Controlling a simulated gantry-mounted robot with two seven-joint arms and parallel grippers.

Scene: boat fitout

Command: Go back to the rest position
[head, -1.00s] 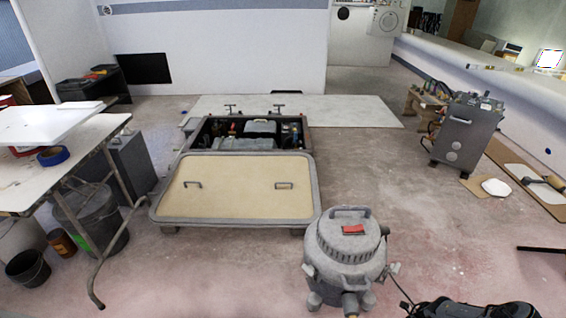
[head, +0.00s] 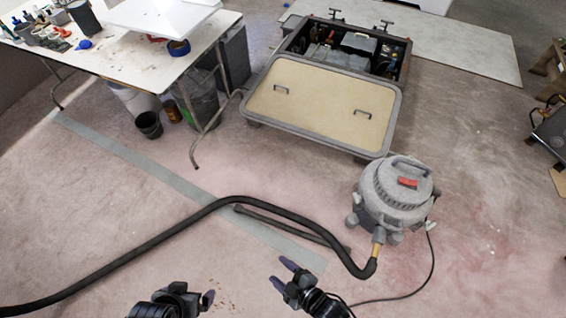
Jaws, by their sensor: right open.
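My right gripper (head: 281,273) is at the bottom centre of the head view, above the floor. Its two purple-tipped fingers are apart and nothing is between them. My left gripper (head: 194,299) is at the bottom edge, left of the right one.
A grey shop vacuum (head: 392,195) stands to the right, its black hose (head: 130,248) crossing the floor. A hatch panel (head: 318,106) lies before an open equipment bay (head: 348,50). A cluttered table (head: 125,62) is at upper left. Brown debris (head: 224,305) lies between the grippers.

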